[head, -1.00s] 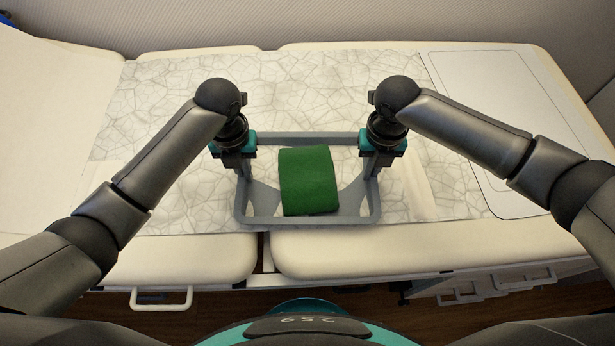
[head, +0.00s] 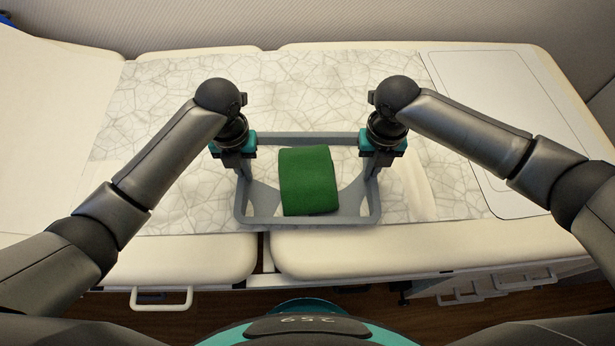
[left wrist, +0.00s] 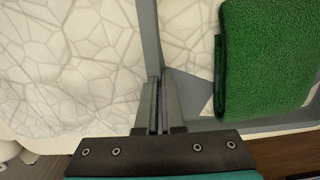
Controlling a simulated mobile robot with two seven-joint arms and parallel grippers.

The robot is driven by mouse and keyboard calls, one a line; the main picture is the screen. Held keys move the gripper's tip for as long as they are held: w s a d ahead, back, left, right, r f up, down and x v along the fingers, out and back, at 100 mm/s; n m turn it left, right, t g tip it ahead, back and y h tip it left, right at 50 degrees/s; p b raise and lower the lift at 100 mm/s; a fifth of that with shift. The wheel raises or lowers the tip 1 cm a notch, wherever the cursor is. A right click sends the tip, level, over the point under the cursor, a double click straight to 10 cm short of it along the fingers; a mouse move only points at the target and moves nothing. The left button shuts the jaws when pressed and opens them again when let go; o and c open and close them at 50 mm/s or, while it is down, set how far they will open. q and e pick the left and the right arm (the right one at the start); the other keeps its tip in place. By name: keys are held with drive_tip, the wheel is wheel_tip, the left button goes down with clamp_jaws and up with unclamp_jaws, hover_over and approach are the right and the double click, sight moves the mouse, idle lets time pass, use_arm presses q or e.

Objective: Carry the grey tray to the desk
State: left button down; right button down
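The grey tray (head: 310,221) is above or on the marble-patterned sheet; I cannot tell if it touches. A folded green cloth (head: 308,181) lies in its middle. My left gripper (head: 240,172) is at the tray's left wall. In the left wrist view, its fingers (left wrist: 160,100) are close together around the tray wall (left wrist: 150,40), with the green cloth (left wrist: 265,60) to the right. My right gripper (head: 374,171) is at the tray's right wall, its fingers close together there; its fingertips are partly hidden.
The marble-patterned sheet (head: 150,120) covers the middle of a cream padded surface (head: 350,252). A pale rounded panel (head: 500,100) lies at the right. A white handle (head: 161,299) sticks out at the front left. Both sides of the tray have clear room.

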use_arm(q)
drive_tip(key=shift+r, duration=0.15)
use_arm(e)
drive_tip(key=shift+r, duration=0.15)
